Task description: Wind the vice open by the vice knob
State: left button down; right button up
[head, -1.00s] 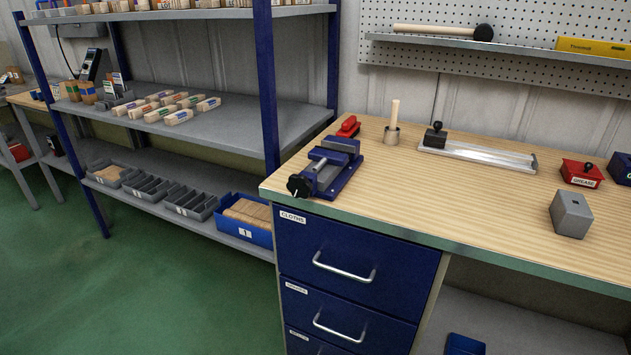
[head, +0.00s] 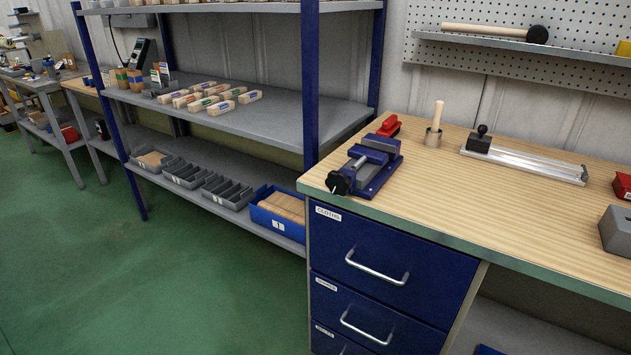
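The blue vice (head: 379,163) sits on the wooden workbench (head: 480,190) near its left front corner. The black vice knob (head: 340,182) is on the vice's front end, at the bench's front left edge. A grey screw or bar joins the knob to the vice body. The gap between the jaws is too small to judge. Neither of my grippers shows in the head view.
A red object (head: 389,126) and a wooden peg in a holder (head: 435,124) stand behind the vice. A metal rail (head: 525,163) and grey block (head: 617,230) lie further right. Left are shelves (head: 240,122) with a blue post (head: 310,80); green floor (head: 200,290) is clear.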

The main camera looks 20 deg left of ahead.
aim_at(338, 183)
jog(key=u, duration=0.55)
jog(key=k+l+u, duration=0.15)
jog(key=i+j+u, duration=0.2)
jog(key=u, duration=0.15)
jog(key=i+j+u, duration=0.2)
jog(key=u, duration=0.15)
jog(key=i+j+u, duration=0.1)
jog(key=i+u, duration=0.15)
jog(key=u, duration=0.15)
jog(key=i+j+u, duration=0.1)
jog(key=i, duration=0.4)
jog(key=i+j+u, duration=0.1)
jog(key=i+j, duration=0.2)
jog(key=i, duration=0.2)
jog(key=i+z, duration=0.15)
jog(key=z, duration=0.3)
jog(key=i+z, duration=0.15)
jog(key=z, duration=0.35)
jog(key=i+j+z, duration=0.1)
jog(key=z, duration=0.35)
jog(key=i+z, duration=0.1)
jog(key=z, duration=0.35)
jog(key=i+j+z, duration=0.1)
jog(key=z, duration=0.4)
jog(key=i+j+z, duration=0.1)
jog(key=z, duration=0.35)
